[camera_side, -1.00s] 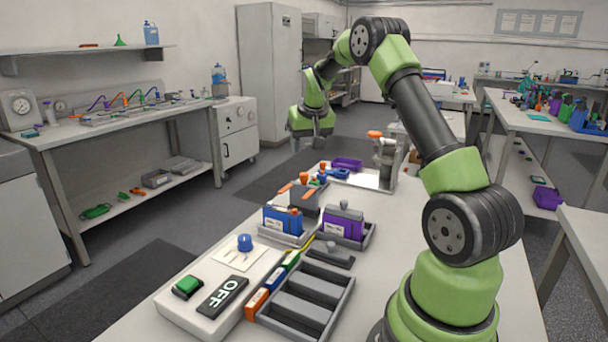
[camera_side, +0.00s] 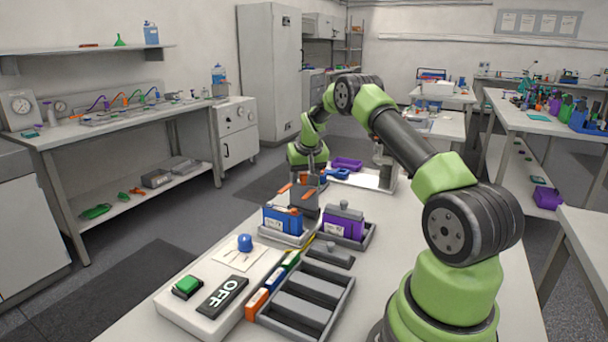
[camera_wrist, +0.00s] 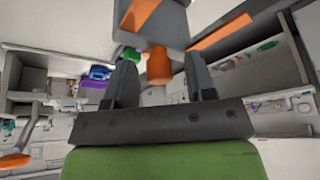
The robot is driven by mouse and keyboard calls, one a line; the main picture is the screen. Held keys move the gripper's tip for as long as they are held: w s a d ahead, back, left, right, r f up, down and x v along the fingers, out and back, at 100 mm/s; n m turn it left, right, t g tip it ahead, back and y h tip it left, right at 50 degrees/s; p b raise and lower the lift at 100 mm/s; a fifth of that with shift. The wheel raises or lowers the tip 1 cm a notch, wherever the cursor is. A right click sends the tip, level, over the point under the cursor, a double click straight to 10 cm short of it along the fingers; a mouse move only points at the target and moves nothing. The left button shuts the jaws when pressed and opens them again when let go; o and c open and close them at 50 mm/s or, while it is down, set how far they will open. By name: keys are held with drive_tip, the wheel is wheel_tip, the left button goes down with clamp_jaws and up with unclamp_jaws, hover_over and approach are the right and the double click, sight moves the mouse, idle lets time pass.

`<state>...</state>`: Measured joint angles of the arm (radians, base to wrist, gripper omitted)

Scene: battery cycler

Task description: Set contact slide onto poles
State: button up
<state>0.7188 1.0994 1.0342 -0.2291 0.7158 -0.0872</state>
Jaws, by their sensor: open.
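A grey block (camera_side: 304,201) with orange strips, which looks like the contact slide, stands behind the blue battery (camera_side: 283,219). My gripper (camera_side: 311,179) is pointing down just above this block. In the wrist view my open gripper (camera_wrist: 160,63) has its two dark fingers on either side of an orange knob (camera_wrist: 158,70), with gaps showing. The grey block (camera_wrist: 155,30) and an orange strip (camera_wrist: 219,31) lie just beyond the fingertips. The blue battery sits in a grey tray and shows a small orange patch on top. Whether the knob belongs to the block is unclear.
A purple battery (camera_side: 343,223) stands in a tray right of the blue one. A slotted grey rack (camera_side: 309,297) and the OFF panel (camera_side: 222,295) are in front. A purple bin (camera_side: 347,163) and a metal fixture (camera_side: 384,170) stand behind.

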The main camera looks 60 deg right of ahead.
clamp_jaws()
drive_tip(key=shift+a, duration=2.8)
unclamp_jaws()
drive_tip(key=v, duration=1)
